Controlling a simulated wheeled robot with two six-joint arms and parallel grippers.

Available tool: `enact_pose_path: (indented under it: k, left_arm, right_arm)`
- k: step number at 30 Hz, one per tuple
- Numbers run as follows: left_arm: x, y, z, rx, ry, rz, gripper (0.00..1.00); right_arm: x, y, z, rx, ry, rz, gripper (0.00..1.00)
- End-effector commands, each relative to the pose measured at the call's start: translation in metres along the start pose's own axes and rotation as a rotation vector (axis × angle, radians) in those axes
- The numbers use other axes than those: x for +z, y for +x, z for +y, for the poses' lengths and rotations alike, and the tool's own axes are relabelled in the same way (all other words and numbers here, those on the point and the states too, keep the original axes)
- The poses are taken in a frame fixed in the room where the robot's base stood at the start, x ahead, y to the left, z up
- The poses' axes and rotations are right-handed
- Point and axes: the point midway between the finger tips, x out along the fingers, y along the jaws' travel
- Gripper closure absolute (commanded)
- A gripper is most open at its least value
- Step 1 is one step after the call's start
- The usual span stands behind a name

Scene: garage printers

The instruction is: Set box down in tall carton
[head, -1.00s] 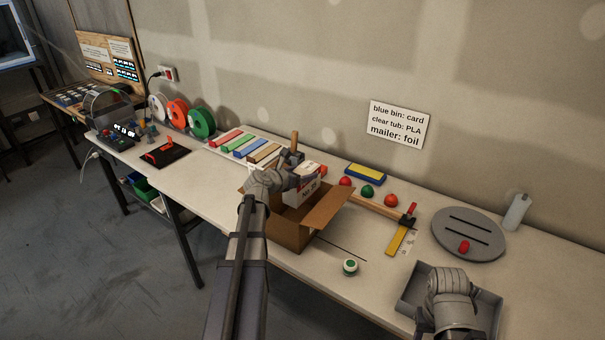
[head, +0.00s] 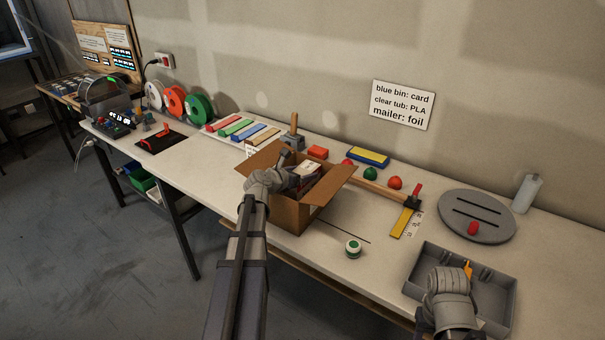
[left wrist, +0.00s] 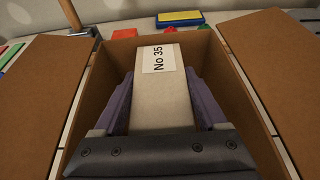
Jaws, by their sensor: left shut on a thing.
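The tall brown carton (head: 293,217) stands open on the bench with its flaps spread. My left gripper (head: 298,182) reaches into its opening from the left. It is shut on a small pale box (head: 308,171). In the left wrist view the box (left wrist: 160,92), labelled "No 35", sits between the purple finger pads, with the carton's walls (left wrist: 98,98) around it. The box's underside is hidden, so I cannot tell whether it touches the carton's floor. My right gripper (head: 455,284) is over a grey tray at the lower right; its fingers are not clear.
The grey tray (head: 508,290) has an orange item (head: 467,268) in it. A small green-topped jar (head: 353,247) stands right of the carton. A wooden-handled tool (head: 293,135) and a red block (head: 317,152) are behind it. A grey disc (head: 478,216) lies further right.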

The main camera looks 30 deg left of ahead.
Motion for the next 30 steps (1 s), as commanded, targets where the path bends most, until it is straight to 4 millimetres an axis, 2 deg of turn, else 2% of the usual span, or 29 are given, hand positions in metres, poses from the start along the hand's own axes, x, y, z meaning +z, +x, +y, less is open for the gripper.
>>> enact_pose_path:
  k: [7,8,14,23,30]
  left_arm:
    - [0.000,0.000,0.000,0.000,-0.001,-0.001,1.00]
    - [0.000,0.000,0.000,0.000,0.000,-0.001,0.24]
    - [0.000,0.000,0.000,0.000,0.000,0.000,0.02]
    - [0.000,0.000,0.000,0.000,0.000,0.000,0.00]
    - [0.012,-0.005,0.000,0.000,0.000,0.000,0.00]
  right_arm:
    - [0.000,0.000,0.000,0.000,0.000,0.000,0.50]
    - [0.000,0.000,0.000,0.000,0.000,0.000,0.50]
    - [0.000,0.000,0.000,0.000,0.000,0.000,0.50]
    - [0.000,0.000,0.000,0.000,0.000,0.000,0.50]
    - [0.001,-0.013,0.001,0.000,0.000,0.000,0.50]
